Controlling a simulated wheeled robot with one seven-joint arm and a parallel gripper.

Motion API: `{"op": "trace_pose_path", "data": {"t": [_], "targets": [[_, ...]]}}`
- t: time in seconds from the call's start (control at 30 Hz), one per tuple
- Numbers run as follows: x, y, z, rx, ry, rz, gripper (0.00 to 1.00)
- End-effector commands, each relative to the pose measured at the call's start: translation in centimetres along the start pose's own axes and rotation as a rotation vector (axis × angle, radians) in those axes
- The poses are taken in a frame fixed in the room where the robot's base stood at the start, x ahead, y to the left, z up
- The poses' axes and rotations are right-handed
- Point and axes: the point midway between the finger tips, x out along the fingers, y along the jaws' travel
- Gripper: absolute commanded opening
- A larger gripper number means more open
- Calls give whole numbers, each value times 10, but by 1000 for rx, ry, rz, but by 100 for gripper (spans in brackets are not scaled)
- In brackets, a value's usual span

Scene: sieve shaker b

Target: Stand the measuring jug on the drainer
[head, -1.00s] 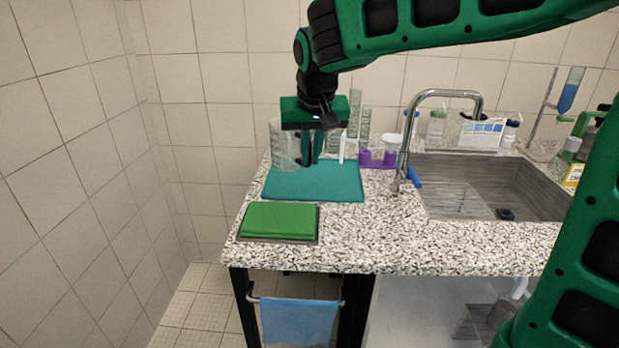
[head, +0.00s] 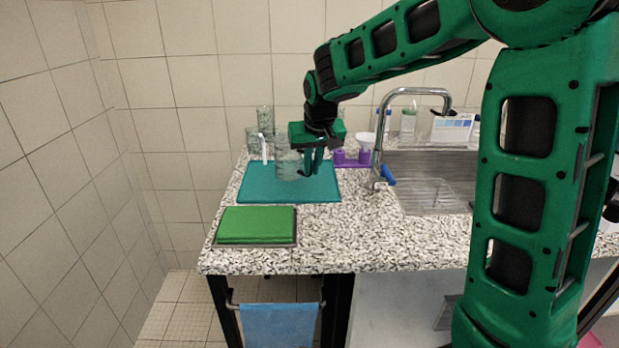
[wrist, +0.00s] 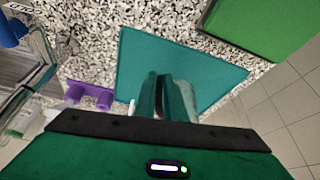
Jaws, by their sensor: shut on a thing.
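My gripper (head: 308,168) is shut on the clear measuring jug (head: 287,166), gripping it at its right side. The jug looks upright over the teal mat (head: 255,190); I cannot tell whether its base touches the mat. In the wrist view, my gripper's fingers (wrist: 163,98) are close together over the mat (wrist: 135,55), and the jug (wrist: 186,100) shows only as a faint pale shape, mostly hidden behind them. A ribbed, see-through drainer (head: 430,196) lies at the sink, right of the tap.
The chrome tap (head: 378,145) with a blue lever stands between the mat and the sink. A purple holder (head: 352,158) is behind the mat's right end. Clear glassware (head: 264,120) stands at the back left. A green pad (head: 257,224) lies in front. The speckled worktop (head: 340,232) is clear ahead.

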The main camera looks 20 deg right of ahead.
Motion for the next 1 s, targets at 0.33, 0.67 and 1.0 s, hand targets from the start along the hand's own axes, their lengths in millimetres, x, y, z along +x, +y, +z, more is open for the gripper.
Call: {"op": "trace_pose_path", "data": {"t": [0.33,0.67,1.0], "targets": [[28,0,12,0,1,0,0],[30,0,13,1,0,0,29],[26,1,12,1,1,1,29]]}}
